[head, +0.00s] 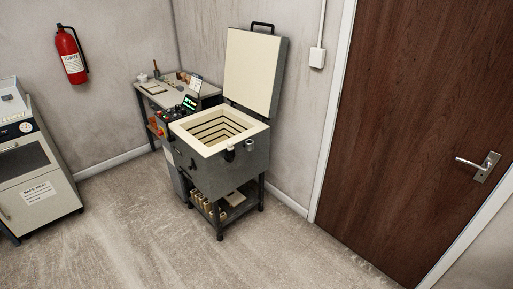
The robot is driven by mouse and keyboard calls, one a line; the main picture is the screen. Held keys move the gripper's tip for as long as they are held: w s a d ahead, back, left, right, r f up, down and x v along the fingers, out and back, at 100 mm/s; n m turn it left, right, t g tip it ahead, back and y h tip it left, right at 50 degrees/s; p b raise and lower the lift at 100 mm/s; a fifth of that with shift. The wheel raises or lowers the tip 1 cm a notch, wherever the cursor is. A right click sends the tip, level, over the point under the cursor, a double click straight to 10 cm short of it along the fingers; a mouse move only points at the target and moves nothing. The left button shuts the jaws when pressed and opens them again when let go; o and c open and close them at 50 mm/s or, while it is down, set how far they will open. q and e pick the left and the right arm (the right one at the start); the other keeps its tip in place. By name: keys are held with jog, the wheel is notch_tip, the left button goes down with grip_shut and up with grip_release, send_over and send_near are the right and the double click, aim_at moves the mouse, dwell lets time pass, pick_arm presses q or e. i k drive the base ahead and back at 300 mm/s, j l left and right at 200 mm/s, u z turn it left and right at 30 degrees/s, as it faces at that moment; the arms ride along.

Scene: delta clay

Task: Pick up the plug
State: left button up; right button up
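A top-loading kiln (228,164) stands at the centre of the head view with its lid (252,66) raised. Its chamber (218,131) looks empty, with grooved cream walls. A small dark piece (229,154) and a small grey cylindrical piece (249,146) are at the kiln's front right rim. A small dark knob-like piece (193,165) is on its front face. I cannot tell whether any of these is the plug. Neither of my grippers is in view.
A small table (153,88) with several small items stands behind the kiln. The kiln's lower shelf (236,209) holds several posts. A cabinet-like machine (35,165) is at left, below a fire extinguisher (70,54). A brown door (425,110) is at right. The foreground floor is clear.

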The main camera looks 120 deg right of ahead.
aim_at(230, 146)
jog(key=l+z, duration=0.1)
jog(key=z, duration=3.7)
